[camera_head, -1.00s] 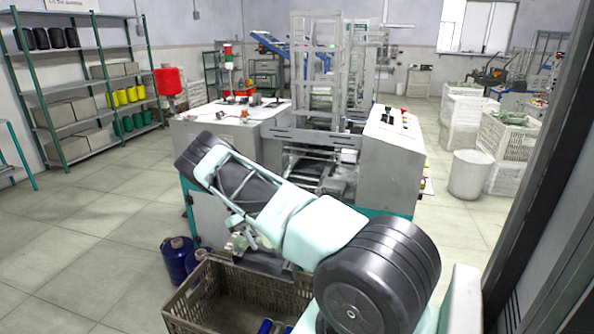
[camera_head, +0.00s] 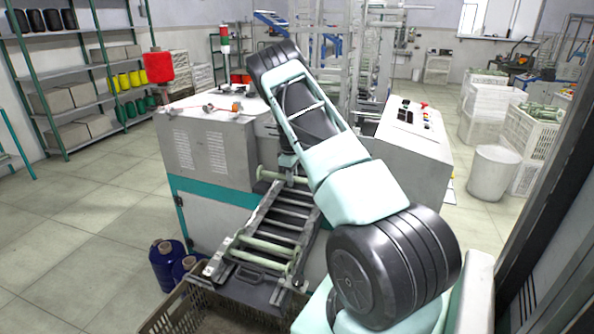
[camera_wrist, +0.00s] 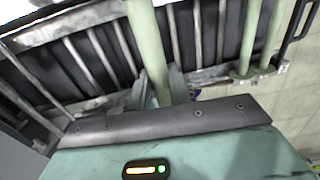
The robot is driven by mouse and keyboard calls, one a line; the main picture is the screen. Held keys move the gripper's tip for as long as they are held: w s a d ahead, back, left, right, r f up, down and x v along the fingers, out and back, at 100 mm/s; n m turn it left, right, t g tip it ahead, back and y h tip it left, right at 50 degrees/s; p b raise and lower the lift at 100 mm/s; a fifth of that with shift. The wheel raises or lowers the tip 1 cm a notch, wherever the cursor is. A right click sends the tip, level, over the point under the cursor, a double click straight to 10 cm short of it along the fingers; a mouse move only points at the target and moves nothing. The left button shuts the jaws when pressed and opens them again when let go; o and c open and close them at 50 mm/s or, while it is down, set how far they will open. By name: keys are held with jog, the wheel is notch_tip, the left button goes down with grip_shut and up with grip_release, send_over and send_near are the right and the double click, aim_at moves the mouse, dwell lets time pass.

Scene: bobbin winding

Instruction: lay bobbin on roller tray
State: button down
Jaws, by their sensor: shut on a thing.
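The roller tray (camera_head: 283,222) slopes down from the front of the grey machine, a metal frame with several cross rollers. Two pale green bobbins (camera_head: 262,250) lie across its lower end; they also show at the right in the wrist view (camera_wrist: 250,40). My gripper (camera_wrist: 160,88) is shut on another pale green bobbin (camera_wrist: 145,35), with a finger on each side. In the head view this bobbin (camera_head: 267,175) is at the tray's upper end, partly hidden by my gripper. I cannot tell whether it touches the rollers.
The grey machine (camera_head: 210,150) stands behind the tray. A brown crate (camera_head: 185,312) is below the tray's lower end, with blue spools (camera_head: 166,265) on the floor beside it. Open floor lies to the left.

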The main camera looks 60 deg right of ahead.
jog(key=shift+w+d+f, duration=0.1)
jog(key=shift+d+f, duration=0.15)
jog(key=shift+f, duration=0.2)
jog(key=shift+w+d+f+b, duration=0.1)
jog(key=shift+d+f+b, duration=0.1)
jog(key=shift+f+b, duration=0.55)
jog(key=shift+s+d+f+b, duration=0.15)
jog(key=shift+f+b, duration=0.25)
jog(key=shift+f, duration=0.6)
jog(key=shift+w+d+f+b, duration=0.2)
jog(key=shift+f+b, duration=0.35)
jog(key=shift+f, duration=0.35)
jog(key=f+b, duration=0.2)
jog(key=f, duration=0.1)
jog(key=f+b, duration=0.1)
jog(key=shift+d+f, duration=0.25)
jog(key=shift+d, duration=0.15)
grip_release()
jog(key=shift+r, duration=0.15)
